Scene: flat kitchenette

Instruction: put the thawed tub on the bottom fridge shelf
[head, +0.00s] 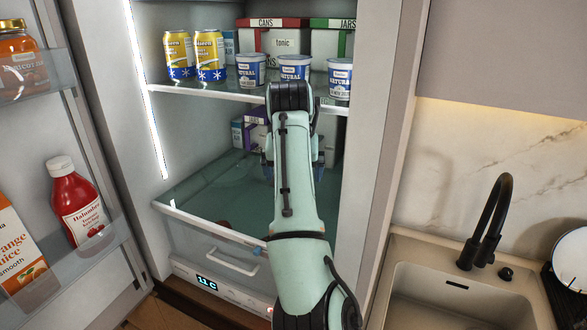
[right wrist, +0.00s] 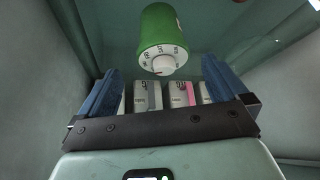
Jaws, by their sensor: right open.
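My right gripper (right wrist: 163,72) is open, its two blue fingers spread apart with nothing held. In the head view my right arm reaches into the open fridge and mostly hides that gripper, low over the bottom glass shelf (head: 200,188). In the right wrist view a green cylinder (right wrist: 160,25) with a white, lettered end stands out just beyond the fingers; I cannot tell what it is. Blue and white tubs (head: 251,70) (head: 293,68) (head: 340,79) stand on the shelf above. I cannot tell which tub is thawed. My left gripper is not in view.
Two yellow cans (head: 179,55) stand left on the upper shelf (head: 210,92), with CANS and JARS bins (head: 272,36) behind. Purple boxes (head: 255,128) stand at the bottom shelf's back. The left of that shelf is clear. The door (head: 75,65) holds a ketchup bottle (head: 75,200).

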